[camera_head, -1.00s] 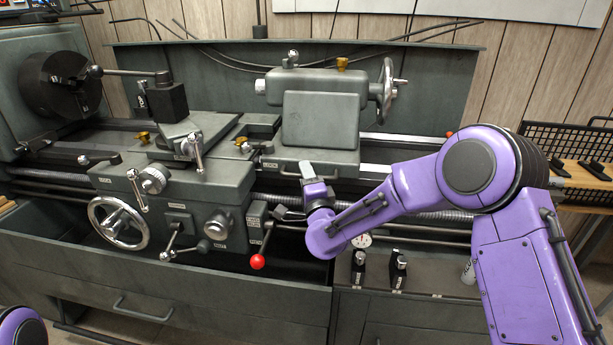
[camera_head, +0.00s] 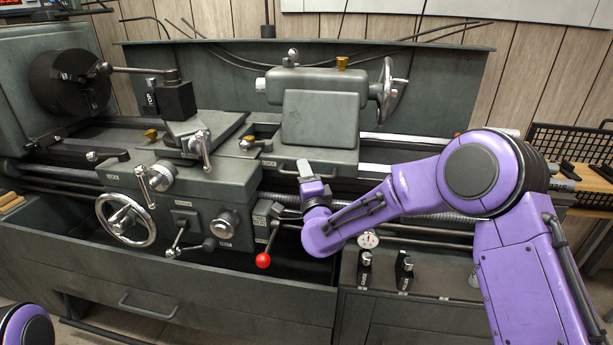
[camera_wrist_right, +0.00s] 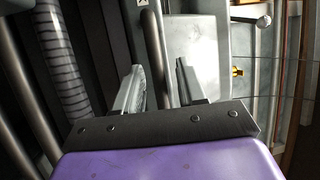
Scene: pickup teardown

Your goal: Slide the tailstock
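My right gripper (camera_head: 304,168) is at this handle. In the right wrist view the right gripper's two fingers (camera_wrist_right: 159,80) stand apart, with a bar (camera_wrist_right: 156,50) between them and narrow gaps visible on both sides. Contact with the bar cannot be told. My left gripper is not in view; only a purple part of my body shows at bottom left.
The carriage (camera_head: 235,180) stands close left of the tailstock, with a red-knobbed lever (camera_head: 263,260) at its front. The chuck (camera_head: 70,82) is at far left. Bare bed rail (camera_head: 385,140) shows right of the tailstock. A dial gauge (camera_head: 368,239) lies below my right forearm.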

